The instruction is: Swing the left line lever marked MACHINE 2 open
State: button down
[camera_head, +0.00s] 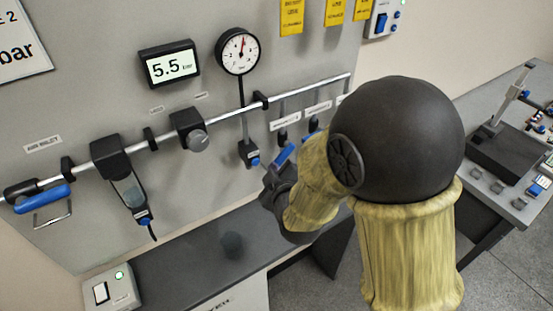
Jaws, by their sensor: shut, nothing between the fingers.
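A tilted blue lever handle (285,155) shows below the left drop line (283,134), under a small white label (285,121) too small to read. A second drop line (313,123) with a bit of blue hangs to its right, partly hidden by my arm. My dark gripper (270,178) is shut and empty, just below and left of the blue handle. The wrist and yellow-sleeved arm hide part of it. I cannot tell whether it touches the handle.
A horizontal pipe (225,116) crosses the grey panel, with a filter (125,185), a grey knob (197,140), a round gauge (238,50) and a 5.5 bar display (169,64). A dark bench top (190,255) lies below. A control desk (515,150) stands right.

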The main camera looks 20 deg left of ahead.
jog(key=p, duration=0.5)
send_over(277, 160)
jog(key=s+a, duration=0.2)
jog(key=s, duration=0.1)
notch_tip(277, 160, down, 3)
jog(key=d+f, duration=0.1)
jog(key=w+d+f+p, duration=0.1)
jog(key=f, duration=0.1)
jog(key=shift+d, duration=0.25)
jog(key=shift+w+f, duration=0.15)
jog(key=shift+w, duration=0.05)
